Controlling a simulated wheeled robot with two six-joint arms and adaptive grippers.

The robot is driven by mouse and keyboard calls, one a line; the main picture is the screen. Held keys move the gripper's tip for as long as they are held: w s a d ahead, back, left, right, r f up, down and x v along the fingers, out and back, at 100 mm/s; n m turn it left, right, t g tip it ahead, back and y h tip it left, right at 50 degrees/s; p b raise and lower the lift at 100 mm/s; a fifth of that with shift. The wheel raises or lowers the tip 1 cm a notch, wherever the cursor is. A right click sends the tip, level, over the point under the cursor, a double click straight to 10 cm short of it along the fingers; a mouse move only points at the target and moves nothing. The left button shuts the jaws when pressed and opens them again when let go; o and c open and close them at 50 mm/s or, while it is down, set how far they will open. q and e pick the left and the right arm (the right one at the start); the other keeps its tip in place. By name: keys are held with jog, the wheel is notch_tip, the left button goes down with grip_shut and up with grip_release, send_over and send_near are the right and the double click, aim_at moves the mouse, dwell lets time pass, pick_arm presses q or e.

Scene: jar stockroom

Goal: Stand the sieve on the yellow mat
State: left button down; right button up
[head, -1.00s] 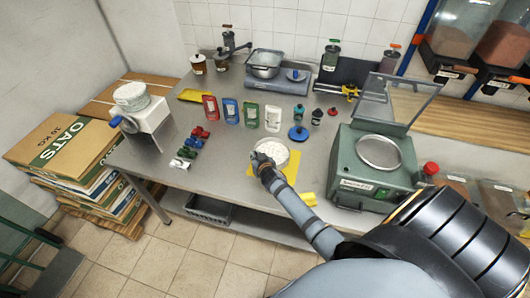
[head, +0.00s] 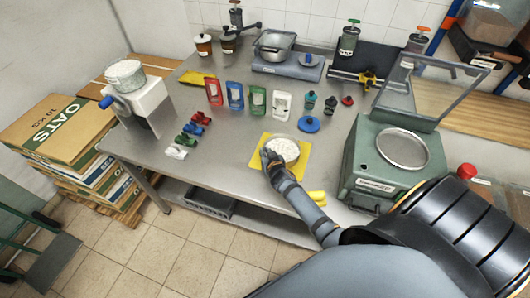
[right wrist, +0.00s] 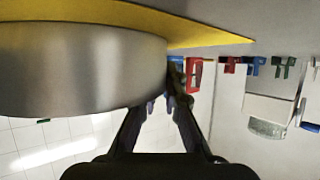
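The sieve (head: 285,149), a round steel ring with a pale mesh, is upright over the yellow mat (head: 302,165) near the front of the steel table. In the right wrist view the sieve's steel wall (right wrist: 80,65) fills the left side, and the yellow mat (right wrist: 190,25) runs right along its base with no clear gap. My right gripper (head: 268,157) is at the sieve's left edge. In the right wrist view my right gripper's fingers (right wrist: 168,92) close in around the wall's edge; the tips are partly hidden. My left gripper is not in view.
The green machine (head: 385,165) with a raised clear lid stands right of the mat. Small yellow pieces (head: 317,196) lie at the front edge. A blue lidded item (head: 309,124) and upright coloured frames (head: 236,95) stand behind.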

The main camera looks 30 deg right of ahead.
jog(key=shift+o, duration=1.1)
jog(key=shift+s+a+r, duration=0.1)
jog(key=shift+s+r, duration=0.05)
jog(key=shift+o, duration=0.7)
jog(key=v, duration=1.2)
jog(key=shift+b, duration=0.35)
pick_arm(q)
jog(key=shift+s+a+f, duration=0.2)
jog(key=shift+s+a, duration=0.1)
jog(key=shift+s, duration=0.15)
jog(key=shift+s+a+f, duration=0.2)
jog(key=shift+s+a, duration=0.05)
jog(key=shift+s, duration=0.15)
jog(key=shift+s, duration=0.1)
